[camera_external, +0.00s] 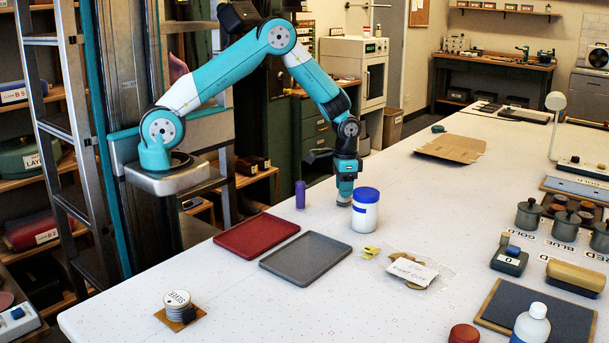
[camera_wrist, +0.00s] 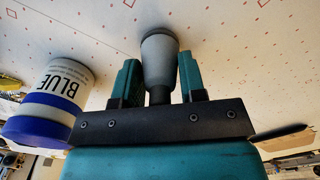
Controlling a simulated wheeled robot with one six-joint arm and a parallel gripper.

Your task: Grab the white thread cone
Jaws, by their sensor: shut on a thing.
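A pale grey-white cone (camera_wrist: 159,62), which I take for the white thread cone, stands between the two fingers of my gripper (camera_wrist: 160,72) in the wrist view. The fingers are shut on it, one on each side. A dark, narrower part shows at its near end. In the external view my gripper (camera_external: 345,190) points down at the far side of the table, just behind and left of a white jar with a blue lid (camera_external: 365,215). The cone is too small there to make out clearly.
The jar, marked BLUE, also shows close by at left in the wrist view (camera_wrist: 60,92). A purple cylinder (camera_external: 300,195) stands left of my gripper. A red tray (camera_external: 257,236) and a grey tray (camera_external: 306,258) lie nearer. The table behind and right is largely clear towards a cardboard sheet (camera_external: 450,148).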

